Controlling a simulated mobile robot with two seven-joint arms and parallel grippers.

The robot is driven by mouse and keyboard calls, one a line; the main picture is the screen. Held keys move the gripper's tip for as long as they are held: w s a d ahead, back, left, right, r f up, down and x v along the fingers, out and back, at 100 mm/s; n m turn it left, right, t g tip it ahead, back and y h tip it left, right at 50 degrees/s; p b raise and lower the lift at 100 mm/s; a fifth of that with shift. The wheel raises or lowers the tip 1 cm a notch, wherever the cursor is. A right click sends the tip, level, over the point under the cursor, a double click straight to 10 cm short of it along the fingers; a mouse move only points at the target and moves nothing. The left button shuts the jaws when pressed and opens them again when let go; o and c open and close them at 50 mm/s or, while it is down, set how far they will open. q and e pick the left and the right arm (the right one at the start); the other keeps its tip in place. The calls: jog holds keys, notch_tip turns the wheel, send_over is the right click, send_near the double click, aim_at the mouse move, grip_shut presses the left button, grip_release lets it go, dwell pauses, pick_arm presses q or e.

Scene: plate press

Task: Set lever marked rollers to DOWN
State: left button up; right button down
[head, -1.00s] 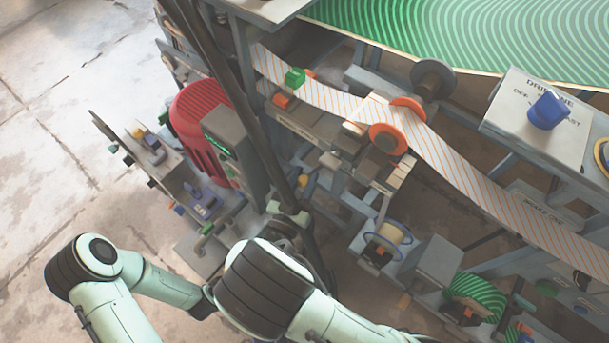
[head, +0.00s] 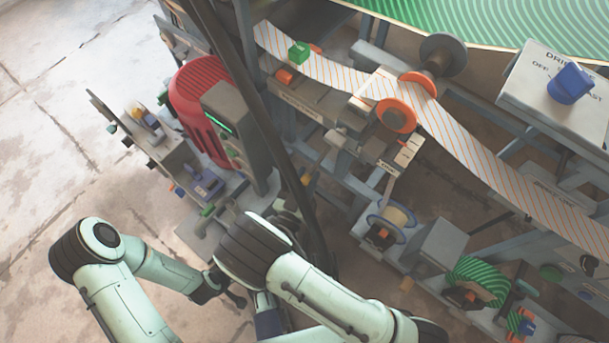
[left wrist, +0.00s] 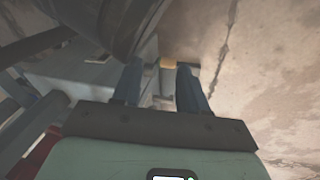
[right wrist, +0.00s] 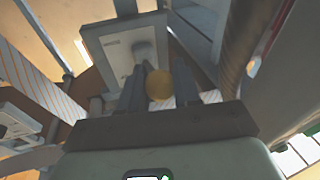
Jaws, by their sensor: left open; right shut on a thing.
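In the right wrist view, a round yellow knob (right wrist: 159,84) sits between the fingers of my right gripper (right wrist: 160,92), which is shut on it. Behind it is a grey plate (right wrist: 118,50) with a small label too blurred to read; I cannot confirm that it says rollers. In the head view, my right gripper (head: 290,207) is beside the dark post, partly hidden by my forearm. My left gripper (left wrist: 158,88) is open and empty, with floor and a grey machine part beyond its fingers.
A dark slanting post (head: 262,130) stands close to my right arm. The red motor (head: 195,105), striped paper web (head: 455,140) and orange rollers (head: 397,115) are nearby. A blue knob (head: 570,83) stands on a box at right. Floor at left is clear.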

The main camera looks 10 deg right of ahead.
jog(key=shift+w+d+f+t+h, duration=0.1)
jog(key=shift+d+f+t+h, duration=0.1)
jog(key=shift+f, duration=0.15)
jog(key=shift+w+d+f+t+h, duration=0.1)
jog(key=shift+f+t, duration=0.1)
jog(key=shift+f, duration=0.15)
pick_arm(q)
jog(key=shift+s+a+f+g+b, duration=0.2)
jog(key=shift+s+f+g+b, duration=0.3)
jog(key=shift+s+f, duration=0.65)
pick_arm(e)
jog(key=shift+w+d+f+n+t, duration=0.1)
jog(key=shift+n+t, duration=0.2)
jog(key=shift+t, duration=0.1)
jog(key=c, duration=0.8)
grip_release()
pick_arm(q)
jog(key=shift+r, duration=0.1)
jog(key=shift+t, duration=0.6)
jog(key=w+r, duration=0.1)
jog(key=w+p, duration=0.1)
jog(key=w+r, duration=0.1)
jog(key=shift+d+r+p, duration=0.25)
jog(key=shift+r+p, duration=0.05)
jog(key=shift+r, duration=0.05)
pick_arm(e)
jog(key=v, duration=1.3)
